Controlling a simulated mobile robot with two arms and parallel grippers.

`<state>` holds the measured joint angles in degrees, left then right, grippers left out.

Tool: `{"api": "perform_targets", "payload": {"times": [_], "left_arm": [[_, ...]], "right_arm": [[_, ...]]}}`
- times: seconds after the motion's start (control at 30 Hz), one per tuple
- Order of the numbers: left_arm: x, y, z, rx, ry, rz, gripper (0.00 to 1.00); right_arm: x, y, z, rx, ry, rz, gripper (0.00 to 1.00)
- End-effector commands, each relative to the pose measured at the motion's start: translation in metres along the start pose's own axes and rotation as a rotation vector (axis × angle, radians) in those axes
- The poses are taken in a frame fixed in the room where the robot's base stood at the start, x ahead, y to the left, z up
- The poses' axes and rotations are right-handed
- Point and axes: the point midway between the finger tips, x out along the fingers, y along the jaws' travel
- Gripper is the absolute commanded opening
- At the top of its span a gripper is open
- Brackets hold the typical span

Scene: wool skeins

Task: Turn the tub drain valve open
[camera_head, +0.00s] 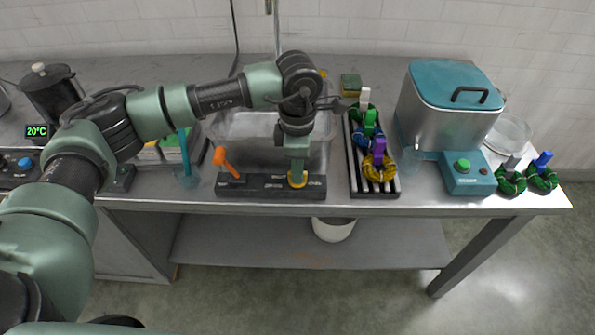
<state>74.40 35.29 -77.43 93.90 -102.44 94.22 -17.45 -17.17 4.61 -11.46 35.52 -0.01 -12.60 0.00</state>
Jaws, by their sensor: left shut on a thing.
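A dark valve block (262,188) lies along the front edge of the steel table. An orange lever handle (226,162) stands tilted on its left part. A yellow-orange valve part (298,184) shows at its right part, under my gripper. My left gripper (297,176) points down and is shut on this right valve part, whose handle it mostly hides. I cannot read the block's labels, so I cannot tell which valve is the drain. A clear tub (235,126) stands behind the block, partly covered by my left arm. My right gripper is not in view.
Right of the block, a slatted rack (358,188) holds skeins with coloured clips. Beyond are a steel steamer with a teal lid (455,83), a teal control box (467,176) and green skeins (510,184). A beaker (187,176) stands left. A white bucket (334,230) is below.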

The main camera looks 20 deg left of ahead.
Motion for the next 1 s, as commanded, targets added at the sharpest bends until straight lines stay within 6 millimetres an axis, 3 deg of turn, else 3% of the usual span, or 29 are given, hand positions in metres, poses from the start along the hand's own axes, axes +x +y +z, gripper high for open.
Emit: {"api": "perform_targets", "payload": {"times": [0.47,0.5,0.57,0.87,1.0], "left_arm": [[-0.003,0.001,0.001,0.013,-0.004,0.005,0.0],[-0.003,0.001,0.001,0.013,-0.004,0.005,0.24],[-0.002,0.001,0.001,0.013,-0.004,0.004,0.35],[-0.002,0.001,0.0,0.011,-0.002,0.002,0.35],[-0.014,0.001,0.001,0.011,-0.004,0.003,0.35]], "right_arm": [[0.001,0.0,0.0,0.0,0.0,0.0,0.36],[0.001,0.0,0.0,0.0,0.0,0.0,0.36],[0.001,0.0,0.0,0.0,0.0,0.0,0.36],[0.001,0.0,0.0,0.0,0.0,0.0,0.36],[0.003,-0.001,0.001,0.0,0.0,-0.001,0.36]]}}
